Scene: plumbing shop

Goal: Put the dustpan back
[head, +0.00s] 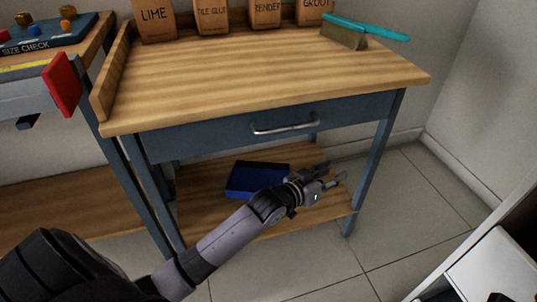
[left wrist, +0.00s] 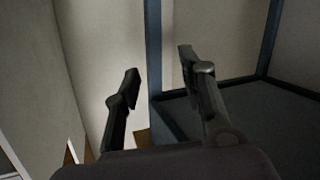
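A blue, shallow, box-shaped object (head: 256,178), which looks like the dustpan, lies on the lower wooden shelf of the workbench. My left arm reaches across in front of it and hides part of its front edge. My left gripper (head: 332,176) is to the right of the blue object, apart from it, below the drawer. In the left wrist view the two fingers of my left gripper (left wrist: 158,80) stand apart with nothing between them. The blue object cannot be made out in that view. My right gripper is not in view.
The workbench (head: 250,75) has a handled drawer (head: 282,123) and blue legs around the lower shelf. A teal-handled brush (head: 350,33) lies on top, beside several labelled bags (head: 212,17). A second bench with a red plate (head: 62,84) stands left.

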